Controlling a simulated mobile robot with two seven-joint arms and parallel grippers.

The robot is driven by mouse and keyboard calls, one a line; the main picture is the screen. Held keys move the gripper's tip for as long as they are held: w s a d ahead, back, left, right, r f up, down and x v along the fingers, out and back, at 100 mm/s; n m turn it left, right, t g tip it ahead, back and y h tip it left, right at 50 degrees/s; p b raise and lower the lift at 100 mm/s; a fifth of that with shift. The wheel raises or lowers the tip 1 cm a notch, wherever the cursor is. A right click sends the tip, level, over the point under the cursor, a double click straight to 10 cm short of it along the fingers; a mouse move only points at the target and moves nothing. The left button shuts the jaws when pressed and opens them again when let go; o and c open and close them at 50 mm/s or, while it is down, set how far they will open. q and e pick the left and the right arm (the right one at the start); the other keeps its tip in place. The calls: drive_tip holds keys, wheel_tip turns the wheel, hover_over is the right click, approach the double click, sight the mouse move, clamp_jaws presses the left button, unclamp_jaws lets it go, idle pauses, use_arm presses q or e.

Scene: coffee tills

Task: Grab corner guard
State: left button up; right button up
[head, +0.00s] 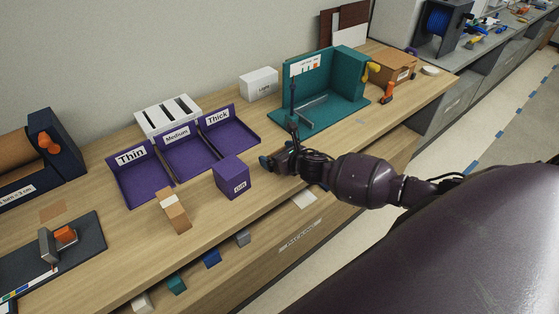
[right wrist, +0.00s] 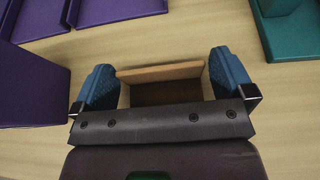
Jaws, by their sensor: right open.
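A brown L-shaped corner guard (right wrist: 160,72) lies on the wooden counter in the right wrist view. It sits between the two blue fingertips of my right gripper (right wrist: 164,78), with its tan upper edge and darker inner face showing. The fingers stand apart on either side of it; a gap shows by the left finger, and contact on the right is hard to tell. In the head view my right gripper (head: 276,156) is low over the counter, and it hides the corner guard. My left gripper is not in view.
A purple cube (head: 232,178) stands close left of my right gripper. Purple bins (head: 163,160) labelled Thin, Medium and Thick stand behind it. A teal corner fixture (head: 345,75) stands to the right.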

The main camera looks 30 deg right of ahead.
drive_tip(key=c, duration=0.7)
